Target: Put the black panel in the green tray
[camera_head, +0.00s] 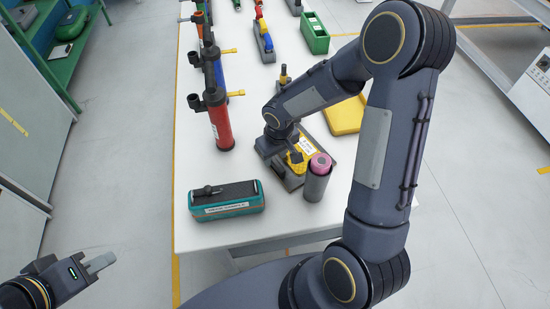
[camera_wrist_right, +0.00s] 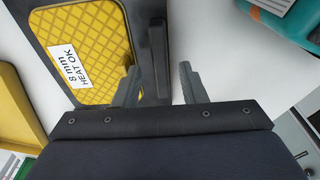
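The green tray (camera_head: 315,45) stands at the back of the white table, right of the middle. A dark grey holder (camera_head: 292,182) stands under my right gripper (camera_head: 294,155), with a yellow patterned pad labelled "8 mm HEAT OK" (camera_wrist_right: 88,42) in it. In the right wrist view my right gripper (camera_wrist_right: 160,88) is open, its fingers apart around a narrow dark upright piece (camera_wrist_right: 155,50) at the holder's edge. This may be the black panel; I cannot tell, nor whether the fingers touch it. My left gripper (camera_head: 98,263) is off the table at lower left; its finger gap is unclear.
A teal case with a black top (camera_head: 228,208) sits near the front edge. A dark cup with a pink roll (camera_head: 317,182) stands beside the holder. A red cylinder (camera_head: 221,130) stands left, and a yellow tray (camera_head: 345,116) lies behind my right arm.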

